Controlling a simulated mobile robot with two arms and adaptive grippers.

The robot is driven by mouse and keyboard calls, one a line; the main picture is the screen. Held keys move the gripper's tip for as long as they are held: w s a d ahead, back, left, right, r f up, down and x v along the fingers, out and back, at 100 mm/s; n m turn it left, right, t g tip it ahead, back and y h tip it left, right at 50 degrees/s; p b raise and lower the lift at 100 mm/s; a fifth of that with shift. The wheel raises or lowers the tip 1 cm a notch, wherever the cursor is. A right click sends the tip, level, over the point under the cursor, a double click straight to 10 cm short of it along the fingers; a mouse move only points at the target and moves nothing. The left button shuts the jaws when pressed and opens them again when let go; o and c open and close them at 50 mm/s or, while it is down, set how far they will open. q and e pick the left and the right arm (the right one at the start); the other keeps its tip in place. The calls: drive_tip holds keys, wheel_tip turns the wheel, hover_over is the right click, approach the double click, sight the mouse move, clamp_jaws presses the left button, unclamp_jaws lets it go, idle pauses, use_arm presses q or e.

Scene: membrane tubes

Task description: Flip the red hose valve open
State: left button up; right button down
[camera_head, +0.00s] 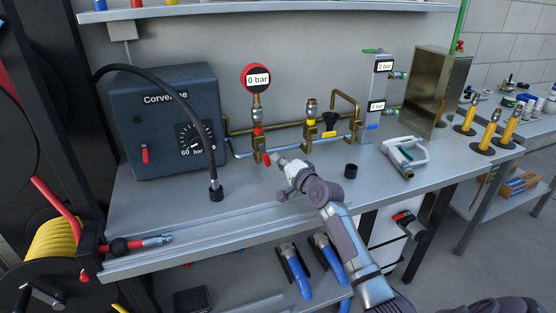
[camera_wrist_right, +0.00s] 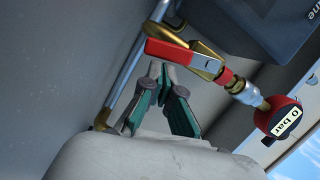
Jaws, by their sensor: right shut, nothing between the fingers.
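The red valve lever (camera_head: 266,159) sits on the brass pipework below the round red gauge (camera_head: 256,79), which reads 0 bar. In the right wrist view the red lever (camera_wrist_right: 185,53) lies along the brass valve body, just beyond the fingertips. My right gripper (camera_head: 277,161) reaches in over the bench from the front right, beside the lever. Its green-sided fingers (camera_wrist_right: 163,70) are shut with nothing between them. Whether the tips touch the lever cannot be told. My left gripper is not in view.
The bench front (camera_head: 240,205) is mostly clear.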

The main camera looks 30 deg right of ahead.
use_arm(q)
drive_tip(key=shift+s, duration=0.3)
use_arm(e)
drive_tip(key=shift+a+f+m, duration=0.2)
drive_tip(key=shift+m, duration=0.2)
drive_tip(key=shift+a+f+m+t+b, duration=0.25)
drive_tip(key=shift+m+t+b, duration=0.1)
drive_tip(key=shift+m, duration=0.15)
drive_tip(key=shift+w+a+f+m, duration=0.15)
drive_tip(key=shift+a+m, duration=0.1)
drive_tip(key=shift+m, duration=0.45)
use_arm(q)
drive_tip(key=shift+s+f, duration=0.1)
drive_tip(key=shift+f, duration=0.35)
